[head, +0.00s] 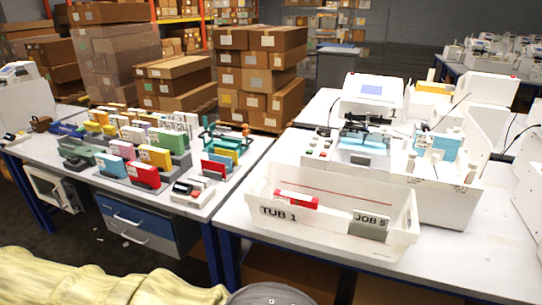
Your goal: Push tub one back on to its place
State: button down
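Tub one (335,224) is a white open tub with a "TUB 1" label (279,213) on its front wall. It stands upright on the right-hand white table (470,262), close to the front edge. I cannot tell whether it overhangs that edge. A red and white box (296,199) lies inside it, and a grey "JOB 5" card (370,225) is at its front right. My gripper is not in view. No marked place for the tub can be made out.
A white machine (362,98) with a screen stands behind the tub. The left table (215,205) holds several coloured card holders (143,175), with a floor gap between the tables. Stacked cartons (258,75) stand behind. Bare tabletop lies right of the tub.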

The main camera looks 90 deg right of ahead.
aim_at(331, 225)
jog(key=i, duration=1)
jog(key=z, duration=3.4)
